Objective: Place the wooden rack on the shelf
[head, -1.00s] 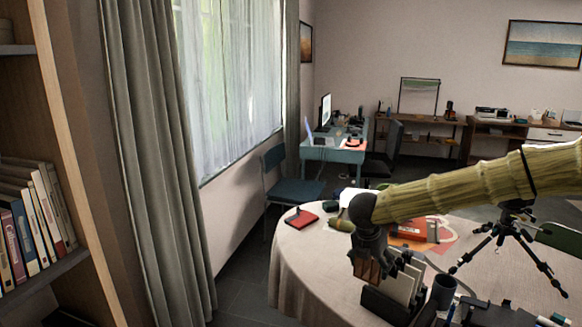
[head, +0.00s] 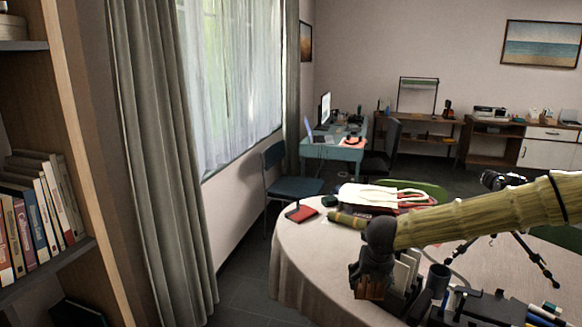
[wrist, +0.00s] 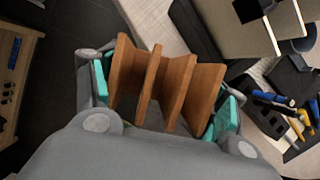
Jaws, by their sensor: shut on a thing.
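The wooden rack (wrist: 172,85) is brown with several upright slats. In the wrist view it sits between the teal pads of my gripper (wrist: 165,105), which is shut on it. In the head view my gripper (head: 372,283) is above the near edge of the round table, with the rack's lower part (head: 369,289) showing below it. The bookshelf (head: 45,275) stands at the far left, well apart from the gripper. One of its boards holds a row of books (head: 35,215); a round box (head: 12,27) is on a higher board.
The round table (head: 310,262) with a pale cloth carries a file holder with papers (head: 406,272), a dark cup (head: 437,280), a red book (head: 301,213), a bag (head: 382,196) and a tripod (head: 530,255). A curtain (head: 155,150) hangs beside the shelf. Floor (head: 245,285) shows between curtain and table.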

